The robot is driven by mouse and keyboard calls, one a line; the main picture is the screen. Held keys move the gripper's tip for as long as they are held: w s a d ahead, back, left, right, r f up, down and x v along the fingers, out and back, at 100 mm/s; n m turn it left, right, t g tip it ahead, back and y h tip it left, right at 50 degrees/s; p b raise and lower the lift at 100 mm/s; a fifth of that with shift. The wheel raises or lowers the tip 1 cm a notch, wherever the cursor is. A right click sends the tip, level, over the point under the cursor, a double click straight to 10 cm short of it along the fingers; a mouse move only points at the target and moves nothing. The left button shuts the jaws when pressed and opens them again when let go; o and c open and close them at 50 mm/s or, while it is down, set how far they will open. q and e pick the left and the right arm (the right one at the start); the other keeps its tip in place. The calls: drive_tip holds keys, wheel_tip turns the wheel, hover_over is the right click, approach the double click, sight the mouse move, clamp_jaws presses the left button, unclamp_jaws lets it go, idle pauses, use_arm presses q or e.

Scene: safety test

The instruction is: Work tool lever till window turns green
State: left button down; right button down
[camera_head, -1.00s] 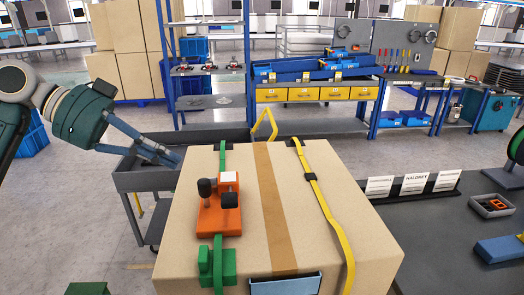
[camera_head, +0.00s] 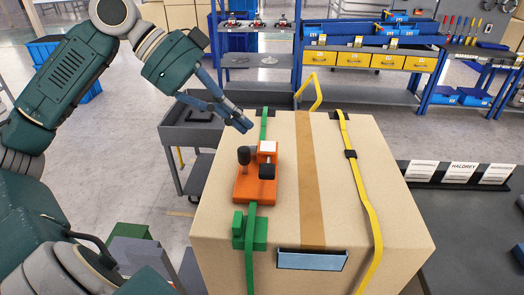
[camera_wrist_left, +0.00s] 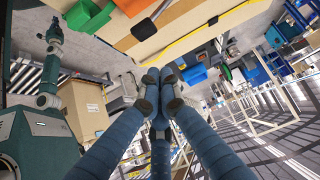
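The orange tool (camera_head: 256,187) lies strapped on top of a large cardboard box (camera_head: 215,225) in the head view. A black knob on a stem (camera_head: 244,156) stands upright on its left, with a second black knob (camera_head: 267,171) beside it. Its small window block (camera_head: 267,147) looks white, not green. My left gripper (camera_head: 243,124) is above the box's far left edge, behind the tool and apart from it. In the left wrist view its blue fingers (camera_wrist_left: 159,80) converge with tips together and nothing between them. What seems my right gripper (camera_wrist_left: 54,30) is small there; its fingers are unclear.
A green buckle (camera_head: 250,231) sits on the green strap near the tool. A yellow strap (camera_head: 361,190) crosses the box's right side. A grey cart (camera_head: 190,136) stands behind left. A dark table (camera_head: 458,228) is at right. A blue-edged pocket (camera_head: 312,260) is at the front.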

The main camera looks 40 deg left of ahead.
sight(262, 167)
use_arm(q)
drive_tip(key=p+x, duration=0.2)
drive_tip(key=x, duration=0.3)
drive_tip(key=shift+d+f, duration=0.2)
drive_tip(key=shift+d, duration=0.05)
wheel_tip(262, 167, down, 3)
drive_tip(key=shift+w+d+f, duration=0.15)
drive_tip(key=shift+f, duration=0.55)
